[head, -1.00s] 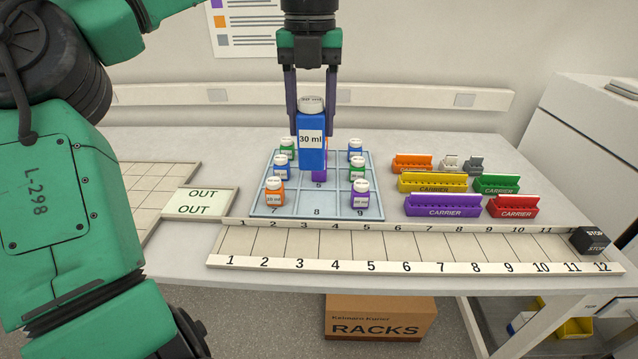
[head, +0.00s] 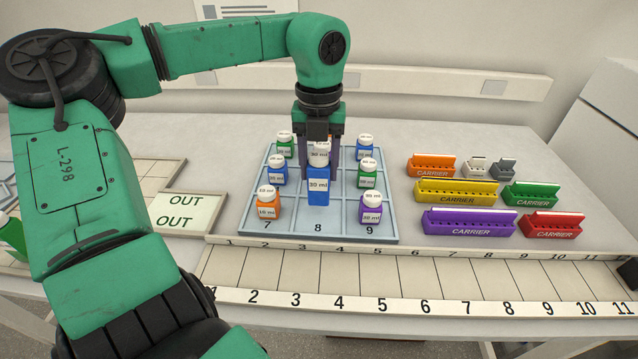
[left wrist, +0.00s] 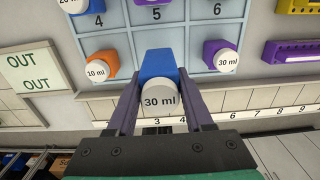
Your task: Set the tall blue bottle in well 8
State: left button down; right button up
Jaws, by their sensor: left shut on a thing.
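The tall blue bottle (head: 318,188) has a white cap marked 30 ml and is upright. My left gripper (head: 321,165) is shut on it, with a finger on each side near the cap. The bottle is at well 8 of the pale blue rack (head: 290,226), behind the printed 8. Its base shows a little higher in the picture than the bottles beside it; I cannot tell whether it touches the rack floor. In the left wrist view the bottle (left wrist: 158,64) lies between the fingers, its cap facing the camera. My right gripper is not in view.
An orange bottle (head: 267,205) stands in well 7 and a purple bottle (head: 371,210) in well 9. Several other small bottles fill wells behind. A numbered strip (head: 330,270) runs in front. An OUT sign (head: 186,212) is left; coloured carriers (head: 468,222) are right.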

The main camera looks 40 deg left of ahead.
aim_at(319, 186)
pick_arm(q)
jog(key=f, duration=0.4)
jog(key=shift+s+d, duration=0.3)
jog(key=shift+w+a+f, duration=0.15)
jog(key=shift+a+f, duration=0.05)
jog(key=shift+f, duration=0.05)
jog(key=shift+c, duration=1.4)
grip_release()
jog(key=shift+d, duration=0.1)
notch_tip(319, 186, up, 12)
jog(key=shift+r, duration=0.15)
